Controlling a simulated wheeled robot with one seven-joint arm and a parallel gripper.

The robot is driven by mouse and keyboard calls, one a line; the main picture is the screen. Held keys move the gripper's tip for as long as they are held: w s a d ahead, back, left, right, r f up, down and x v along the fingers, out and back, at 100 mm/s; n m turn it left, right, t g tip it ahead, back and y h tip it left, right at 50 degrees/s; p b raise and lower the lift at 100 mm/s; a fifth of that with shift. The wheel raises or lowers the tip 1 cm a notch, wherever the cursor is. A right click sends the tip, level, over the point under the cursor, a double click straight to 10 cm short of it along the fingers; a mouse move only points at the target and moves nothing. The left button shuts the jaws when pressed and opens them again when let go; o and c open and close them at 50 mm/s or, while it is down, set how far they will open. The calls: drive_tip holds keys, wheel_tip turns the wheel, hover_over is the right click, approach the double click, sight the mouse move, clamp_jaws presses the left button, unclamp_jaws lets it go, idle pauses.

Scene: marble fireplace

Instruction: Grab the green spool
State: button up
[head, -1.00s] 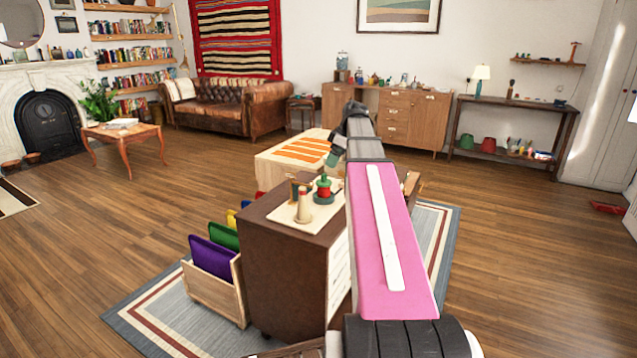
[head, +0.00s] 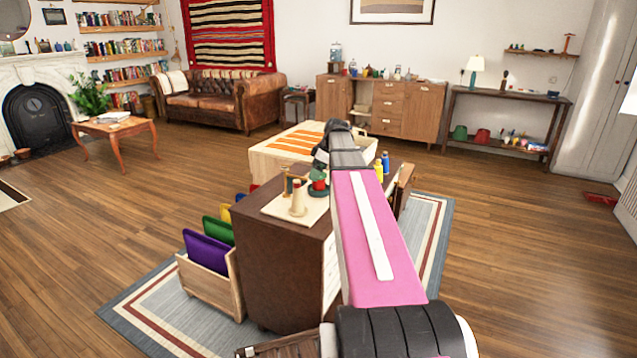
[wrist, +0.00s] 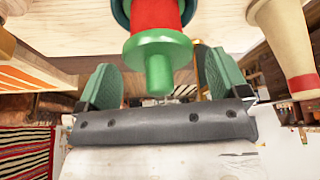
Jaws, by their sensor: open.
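The green spool (head: 318,187) has a dark green base, a red middle and a green top knob. It stands upright on a pale board (head: 275,208) on the dark brown cabinet. The wrist view shows its green knob and red body (wrist: 157,14) close up. My gripper (wrist: 157,66) is open, with one green finger pad on each side of the knob. I cannot tell whether either pad touches it. In the head view my gripper (head: 321,160) is just above and behind the spool, and my arm hides part of the cabinet top.
A cream cone spool (head: 298,200) stands close by on the board, also seen in the wrist view (wrist: 284,40). A small wooden stand (head: 288,180) is beside it. Yellow (head: 379,171) and blue (head: 386,160) bottles stand beyond my arm.

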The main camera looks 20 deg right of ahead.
drive_tip(key=shift+w+a+f, duration=0.1)
drive_tip(key=shift+a+f, duration=0.05)
drive_tip(key=shift+f, duration=0.35)
drive_tip(key=c, duration=1)
drive_tip(key=shift+r, duration=0.2)
